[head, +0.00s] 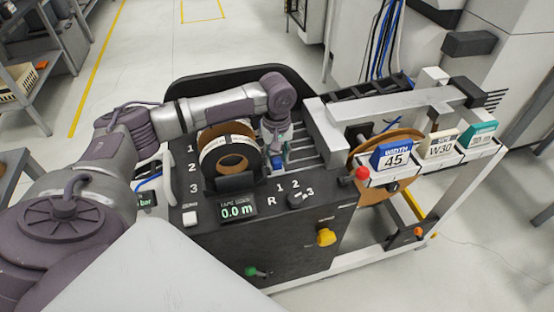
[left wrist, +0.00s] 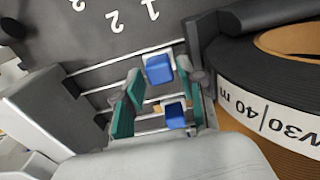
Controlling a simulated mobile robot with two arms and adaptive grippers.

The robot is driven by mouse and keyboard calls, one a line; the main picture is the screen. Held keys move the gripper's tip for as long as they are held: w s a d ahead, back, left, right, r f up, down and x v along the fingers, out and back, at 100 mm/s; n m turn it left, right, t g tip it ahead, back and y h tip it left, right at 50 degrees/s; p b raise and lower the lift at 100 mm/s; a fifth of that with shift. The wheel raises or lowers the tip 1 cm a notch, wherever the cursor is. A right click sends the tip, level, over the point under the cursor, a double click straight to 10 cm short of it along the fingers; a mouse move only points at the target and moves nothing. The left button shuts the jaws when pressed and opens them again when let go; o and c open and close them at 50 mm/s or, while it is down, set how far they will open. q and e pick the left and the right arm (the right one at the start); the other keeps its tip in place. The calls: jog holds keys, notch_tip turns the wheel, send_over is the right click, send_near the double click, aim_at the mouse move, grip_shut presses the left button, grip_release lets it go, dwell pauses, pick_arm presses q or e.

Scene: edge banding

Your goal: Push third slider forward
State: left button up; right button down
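In the left wrist view, two blue slider knobs (left wrist: 159,69) and (left wrist: 175,115) show between the teal-padded fingers of my left gripper (left wrist: 157,97). The fingers stand apart, one on each side of the knobs. I cannot tell whether a finger touches a knob, or which knob is the third. My right gripper is not in view.
A black tape roll (head: 229,152) stands close beside the gripper; its W30 label (left wrist: 272,117) shows in the left wrist view. The panel has a display reading 0.0 m (head: 238,207), a yellow knob (head: 326,237) and a red ball knob (head: 362,173). Boxes marked 45 (head: 392,155) and W30 (head: 438,145) stand right.

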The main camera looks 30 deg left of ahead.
pick_arm(q)
jog(key=shift+f, duration=1)
grip_shut()
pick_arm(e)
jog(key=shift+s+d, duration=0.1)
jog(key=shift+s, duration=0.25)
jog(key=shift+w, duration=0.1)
